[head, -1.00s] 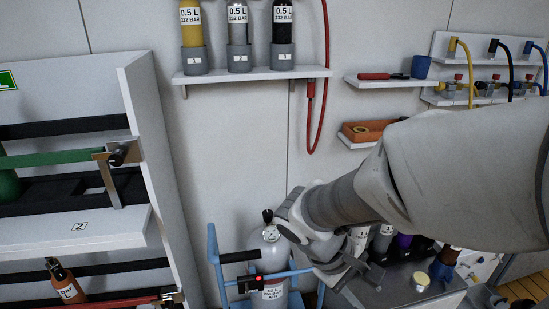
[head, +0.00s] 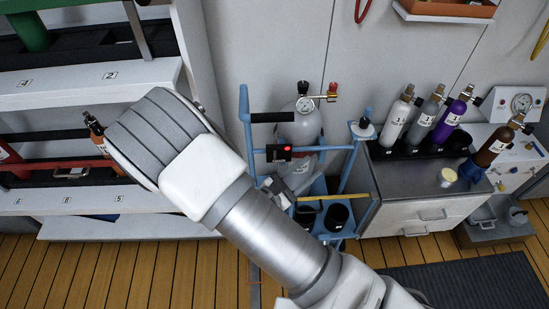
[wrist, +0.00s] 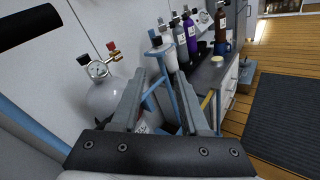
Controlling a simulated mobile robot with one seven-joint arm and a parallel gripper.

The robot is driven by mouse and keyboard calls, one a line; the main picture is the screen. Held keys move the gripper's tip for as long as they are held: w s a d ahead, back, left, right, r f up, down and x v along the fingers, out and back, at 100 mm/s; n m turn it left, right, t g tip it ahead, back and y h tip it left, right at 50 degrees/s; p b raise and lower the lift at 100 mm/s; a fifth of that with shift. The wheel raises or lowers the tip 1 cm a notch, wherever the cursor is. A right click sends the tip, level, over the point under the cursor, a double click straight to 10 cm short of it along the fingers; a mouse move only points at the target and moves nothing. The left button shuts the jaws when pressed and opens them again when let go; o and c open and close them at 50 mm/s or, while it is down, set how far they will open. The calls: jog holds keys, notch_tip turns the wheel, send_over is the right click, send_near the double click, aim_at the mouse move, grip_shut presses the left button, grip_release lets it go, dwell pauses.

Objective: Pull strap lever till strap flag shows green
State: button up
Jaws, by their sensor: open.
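A blue trolley (head: 245,132) holds a large grey gas cylinder (head: 300,128) with a gauge on top. A black strap box (head: 279,153) across its front shows a red flag (head: 288,149). I cannot clearly pick out the strap lever. In the head view my gripper (head: 287,190) is low at the trolley front, partly hidden by my arm. In the wrist view my gripper (wrist: 163,88) is open with nothing held between its fingers. The cylinder (wrist: 103,98) is left of the fingers there, and the strap flag does not show.
The trolley's black handle grip (head: 272,117) is close at the wrist view's upper left (wrist: 25,28). A counter (head: 415,175) with several small bottles stands right of the trolley. A shelf rack (head: 90,92) stands left. A dark mat (head: 465,285) lies on the wooden floor.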

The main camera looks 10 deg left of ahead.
aim_at(275, 153)
jog(key=s+a+f+n+t+y+b, duration=0.2)
jog(key=s+a+f+n+t+y, duration=0.15)
jog(key=a+f+n+y, duration=0.9)
jog(key=shift+m+t+h, duration=0.25)
jog(key=shift+m+h, duration=0.1)
jog(key=shift+h, duration=0.5)
jog(key=w+b, duration=0.1)
jog(key=w, duration=0.4)
jog(key=w+d+f+b, duration=0.1)
jog(key=w, duration=0.5)
jog(key=w+b, duration=0.1)
jog(key=w, duration=0.5)
jog(key=shift+w+d+f, duration=0.2)
jog(key=shift+d+f, duration=0.05)
jog(key=shift+f, duration=0.05)
grip_shut()
